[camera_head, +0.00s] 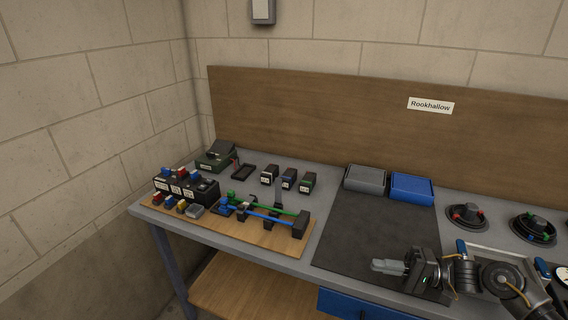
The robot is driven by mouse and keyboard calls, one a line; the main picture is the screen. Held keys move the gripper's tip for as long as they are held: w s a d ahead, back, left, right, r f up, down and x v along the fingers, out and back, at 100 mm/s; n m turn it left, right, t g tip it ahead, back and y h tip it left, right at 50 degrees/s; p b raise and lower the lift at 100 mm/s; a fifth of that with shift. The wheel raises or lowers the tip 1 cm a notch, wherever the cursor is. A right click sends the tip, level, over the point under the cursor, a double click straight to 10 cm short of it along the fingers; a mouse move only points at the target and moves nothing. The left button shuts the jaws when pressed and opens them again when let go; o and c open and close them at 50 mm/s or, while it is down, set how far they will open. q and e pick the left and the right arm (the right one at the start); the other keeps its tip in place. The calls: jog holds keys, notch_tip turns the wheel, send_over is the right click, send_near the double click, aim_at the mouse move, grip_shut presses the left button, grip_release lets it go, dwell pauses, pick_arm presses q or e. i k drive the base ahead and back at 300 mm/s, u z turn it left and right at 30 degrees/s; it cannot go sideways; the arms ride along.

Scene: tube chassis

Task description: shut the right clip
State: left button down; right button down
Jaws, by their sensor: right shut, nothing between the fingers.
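A wooden board (275,243) on the bench carries a green tube (285,210) and a blue tube (262,216) that run to a black block (301,224) at its right end. Small dark clips sit along the tubes. A grey upright bar (279,190) stands up by the right one; it looks like that clip's raised arm, too small to be sure. My right gripper (376,266) is shut and empty over the dark mat, right of the board and apart from it, fingers pointing left. My left gripper is out of view.
A grey box (365,179) and a blue box (411,188) stand at the back of the dark mat (350,240). Several black modules (289,179) stand behind the board. Round dark holders (466,217) are at right. The mat between board and gripper is clear.

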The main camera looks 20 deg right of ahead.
aim_at(279, 181)
jog(key=i, duration=1.25)
